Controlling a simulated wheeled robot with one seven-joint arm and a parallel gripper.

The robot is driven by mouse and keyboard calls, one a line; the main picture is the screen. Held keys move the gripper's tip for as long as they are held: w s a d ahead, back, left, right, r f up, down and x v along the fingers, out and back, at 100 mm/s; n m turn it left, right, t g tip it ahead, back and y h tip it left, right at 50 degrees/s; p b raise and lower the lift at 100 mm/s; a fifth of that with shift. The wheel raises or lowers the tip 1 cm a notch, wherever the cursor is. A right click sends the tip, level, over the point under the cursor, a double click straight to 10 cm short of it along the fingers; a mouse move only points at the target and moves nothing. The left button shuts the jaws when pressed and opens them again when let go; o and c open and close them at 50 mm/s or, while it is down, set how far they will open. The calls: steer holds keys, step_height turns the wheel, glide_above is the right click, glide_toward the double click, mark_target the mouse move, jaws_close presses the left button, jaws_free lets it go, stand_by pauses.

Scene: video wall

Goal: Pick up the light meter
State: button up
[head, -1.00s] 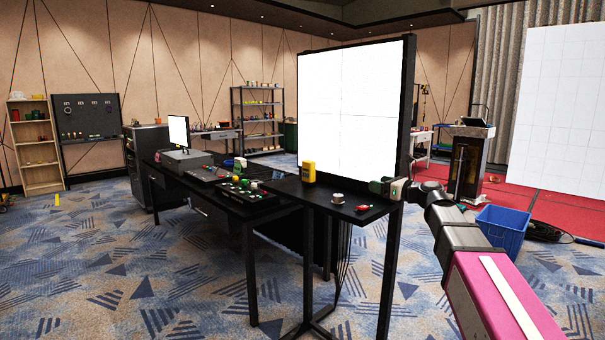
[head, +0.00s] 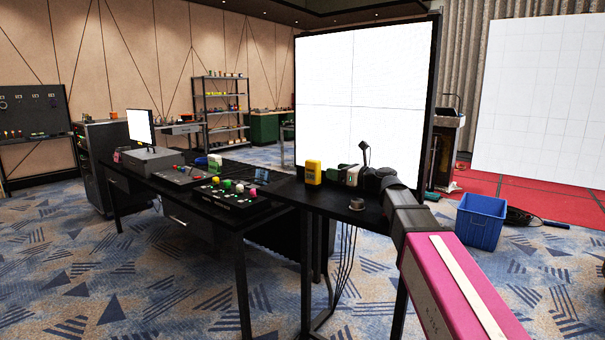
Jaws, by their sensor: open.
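A small upright yellow device, which looks like the light meter (head: 313,172), stands on the narrow black shelf in front of the white screen. My gripper (head: 333,174) is just right of it in the picture, with green and white parts at its end. It is open and seems empty. A small gap or slight overlap lies between them; I cannot tell the depth. The fingers are small and partly hidden by my wrist.
A silver knob-like piece (head: 357,204) sits on the shelf's front edge. The large white screen (head: 362,100) rises behind. A black desk (head: 170,186) with a control panel (head: 232,196) and monitor (head: 141,127) is left. A blue bin (head: 481,222) stands on the floor right.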

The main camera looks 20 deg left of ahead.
mark_target(319, 164)
steer(key=x, duration=0.6)
steer(key=shift+w, duration=0.15)
steer(key=x, duration=0.3)
steer(key=r+x, duration=0.1)
steer(key=x, duration=0.1)
steer(key=shift+w+d, duration=0.1)
steer(key=shift+w, duration=0.2)
steer(key=c, duration=1.1)
steer(key=shift+c, duration=0.3)
steer(key=shift+r, duration=0.1)
